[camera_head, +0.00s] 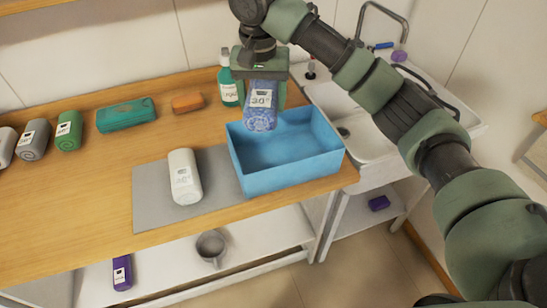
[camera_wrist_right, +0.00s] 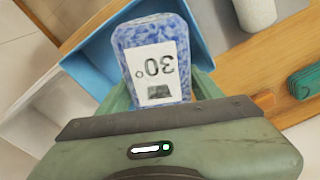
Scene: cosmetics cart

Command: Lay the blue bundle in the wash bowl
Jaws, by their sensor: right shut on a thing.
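The blue bundle (camera_head: 262,104) is a speckled blue roll with a white label reading 30°. My right gripper (camera_head: 262,82) is shut on it and holds it upright over the back left part of the wash bowl. In the right wrist view the bundle (camera_wrist_right: 155,60) sticks out from between the fingers. The wash bowl (camera_head: 285,173) is a blue rectangular tub on the wooden counter's right end; it also shows in the right wrist view (camera_wrist_right: 88,62). The bundle's lower end is at or just above the bowl's rim level; I cannot tell exactly. My left gripper is not in view.
A green bottle (camera_head: 228,84) stands behind the bowl. An orange block (camera_head: 187,102), a teal pack (camera_head: 126,115) and several rolls lie further left. A sink (camera_head: 368,138) is at right.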

